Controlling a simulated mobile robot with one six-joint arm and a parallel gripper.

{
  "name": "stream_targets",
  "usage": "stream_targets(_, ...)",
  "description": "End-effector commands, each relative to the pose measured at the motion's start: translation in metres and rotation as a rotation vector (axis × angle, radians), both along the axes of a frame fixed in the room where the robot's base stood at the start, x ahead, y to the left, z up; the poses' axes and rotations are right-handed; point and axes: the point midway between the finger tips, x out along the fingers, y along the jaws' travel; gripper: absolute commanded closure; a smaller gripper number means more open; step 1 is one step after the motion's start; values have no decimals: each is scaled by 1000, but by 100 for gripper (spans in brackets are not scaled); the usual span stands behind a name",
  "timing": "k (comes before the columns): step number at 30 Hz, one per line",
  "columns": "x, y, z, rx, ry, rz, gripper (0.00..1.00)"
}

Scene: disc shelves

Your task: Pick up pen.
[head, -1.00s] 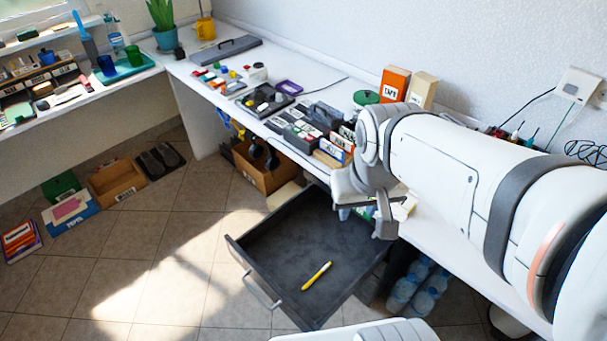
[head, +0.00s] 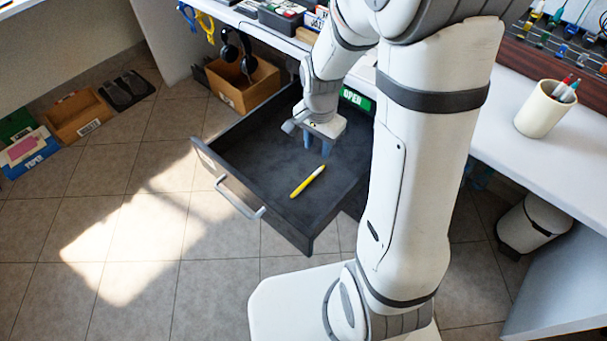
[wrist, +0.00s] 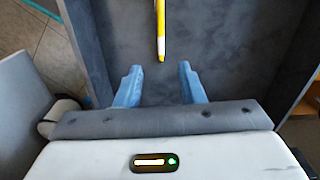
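A yellow pen with a white section (head: 308,181) lies on the dark floor of an open drawer (head: 251,159). The pen also shows at the top of the wrist view (wrist: 161,30), pointing down the picture. My gripper (head: 316,142) hangs over the drawer, behind the pen in the head view. In the wrist view its two blue fingers (wrist: 158,85) stand apart with nothing between them. The pen's lower end lies just beyond the fingertips, roughly in line with the gap. The pen's far end is cut off in the wrist view.
The drawer's front with its handle (head: 240,199) and its side walls surround the pen. A cardboard box with headphones (head: 242,84) stands behind the drawer. A white desk (head: 520,150) with a pen cup (head: 545,108) is at right.

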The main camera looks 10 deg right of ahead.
Motion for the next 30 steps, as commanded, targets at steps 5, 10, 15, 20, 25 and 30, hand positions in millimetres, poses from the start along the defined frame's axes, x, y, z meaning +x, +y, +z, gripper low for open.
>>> stream_targets(5, 5, 0, -34, 0, 15, -60, 65)
stream_targets(10, 5, 0, -52, 0, 18, -66, 65)
stream_targets(15, 5, 0, -66, 0, 16, -65, 65)
stream_targets(20, 3, 0, -91, 0, 17, -65, 65)
stream_targets(25, 3, 0, -109, 0, 16, -65, 65)
stream_targets(30, 3, 0, -108, 0, 15, -65, 65)
